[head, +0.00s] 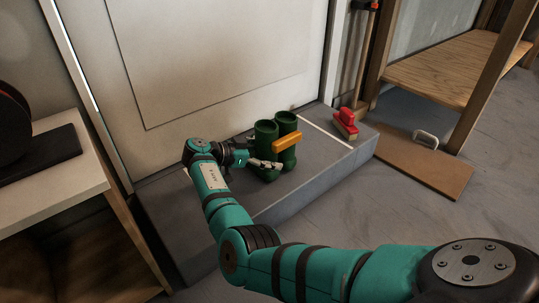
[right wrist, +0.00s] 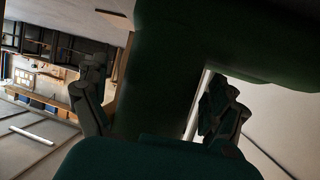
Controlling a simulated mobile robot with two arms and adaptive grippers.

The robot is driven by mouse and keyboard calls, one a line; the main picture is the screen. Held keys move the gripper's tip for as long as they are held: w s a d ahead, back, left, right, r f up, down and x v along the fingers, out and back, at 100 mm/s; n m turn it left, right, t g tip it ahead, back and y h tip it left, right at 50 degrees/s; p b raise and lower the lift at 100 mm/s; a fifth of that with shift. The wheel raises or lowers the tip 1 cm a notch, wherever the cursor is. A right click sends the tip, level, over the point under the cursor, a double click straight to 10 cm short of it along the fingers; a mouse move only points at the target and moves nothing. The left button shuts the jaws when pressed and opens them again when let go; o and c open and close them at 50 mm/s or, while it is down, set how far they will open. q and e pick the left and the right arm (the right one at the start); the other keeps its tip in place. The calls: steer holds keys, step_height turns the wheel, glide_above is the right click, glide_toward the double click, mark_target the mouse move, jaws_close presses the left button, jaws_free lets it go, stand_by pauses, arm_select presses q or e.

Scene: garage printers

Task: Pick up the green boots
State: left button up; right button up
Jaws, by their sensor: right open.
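The pair of green boots (head: 266,133) stands upright on the grey step in front of the door. My right gripper (head: 264,163) is at the lower left side of the boots in the head view, its fingers close against them. In the right wrist view a large dark green boot part (right wrist: 165,75) fills the middle, between the two spread fingers of my right gripper (right wrist: 155,100). The fingers are open; I cannot tell whether either touches the boot. My left gripper is not in view.
An orange bar-shaped thing (head: 287,142) shows across the right boot. A red-handled brush (head: 346,123) stands on the step (head: 315,170) to the right. A wooden shelf (head: 455,65) stands at the right, a white-topped table (head: 60,185) at the left.

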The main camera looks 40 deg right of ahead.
steer(key=shift+d, duration=0.1)
steer(key=c, duration=1.6)
steer(key=shift+r, duration=0.15)
steer(key=shift+c, duration=1)
steer(key=shift+d, duration=0.1)
